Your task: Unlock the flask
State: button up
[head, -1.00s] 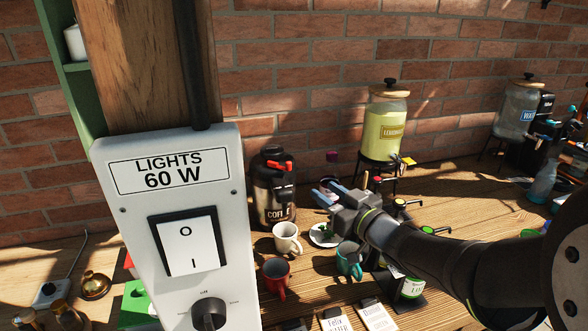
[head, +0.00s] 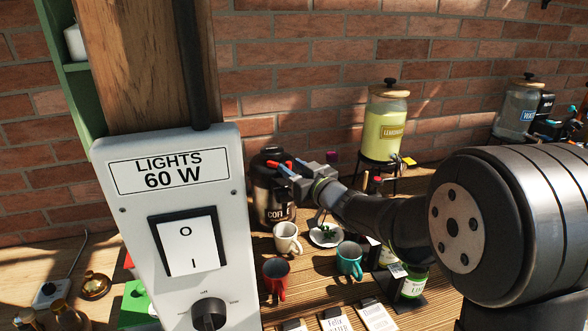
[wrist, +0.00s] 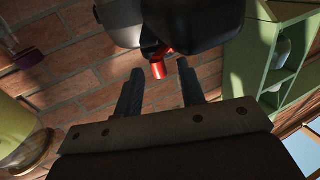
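The flask (head: 268,203) is a dark coffee container with a partly readable "COFI" label. It stands upright on the table by the brick wall. Its red lever (wrist: 160,68) shows below the dark top in the wrist view. My gripper (head: 280,168) is at the upper right of the flask in the head view and covers part of its top. In the wrist view my gripper (wrist: 160,82) has its two fingers apart, with the red lever's end at the gap near the fingertips. I cannot tell whether they touch it. Nothing is held.
A white mug (head: 287,238), a red mug (head: 276,277) and a teal mug (head: 349,262) stand in front. A lemonade dispenser (head: 384,133) stands behind my arm. The light switch panel (head: 176,215) rises at the near left. A plate (head: 317,239) lies beside the white mug.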

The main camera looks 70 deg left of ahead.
grip_shut()
jog(key=shift+w+a+n+g+h, duration=0.25)
jog(key=shift+n+g+h, duration=0.45)
jog(key=shift+g, duration=0.35)
jog(key=shift+w+a+n+g+h, duration=0.3)
jog(key=shift+n+g+h, duration=0.2)
jog(key=shift+n+g, duration=0.4)
jog(key=shift+w+a+n+g+h, duration=0.25)
jog(key=shift+n+g+h, duration=0.35)
jog(key=shift+g, duration=0.55)
grip_release()
